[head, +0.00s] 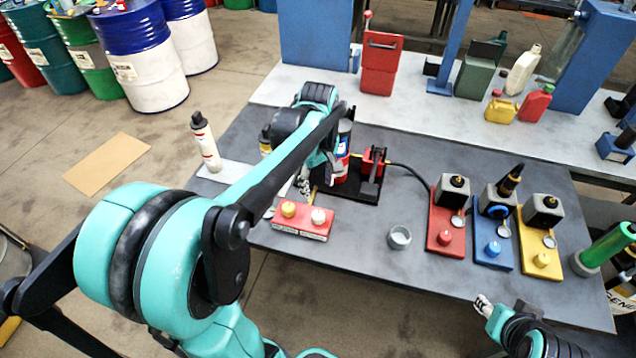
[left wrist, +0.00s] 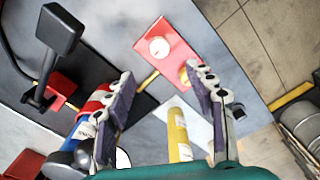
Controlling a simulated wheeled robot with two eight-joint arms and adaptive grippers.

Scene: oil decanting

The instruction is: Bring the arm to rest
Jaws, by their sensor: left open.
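My left arm reaches from the left over the grey table (head: 400,265). My left gripper (left wrist: 165,90) is open and empty, its two fingers apart in the left wrist view. In the head view my own arm mostly hides it, near a red control box (head: 300,226) with a yellow and a white knob. The red box also shows beyond the fingers in the left wrist view (left wrist: 170,58). A red, white and blue bottle (head: 343,150) stands upright close to the right of my left gripper. My right gripper (head: 483,302) is small at the lower right, near the table's front edge, and seems empty.
A black tray (head: 362,192) carries a red device (head: 372,158) with a black hose. Red (head: 442,240), blue (head: 494,250) and yellow (head: 540,255) bases hold canisters at right. A small grey cup (head: 399,238) stands mid-table. A white bottle (head: 206,145) stands left; drums line the floor.

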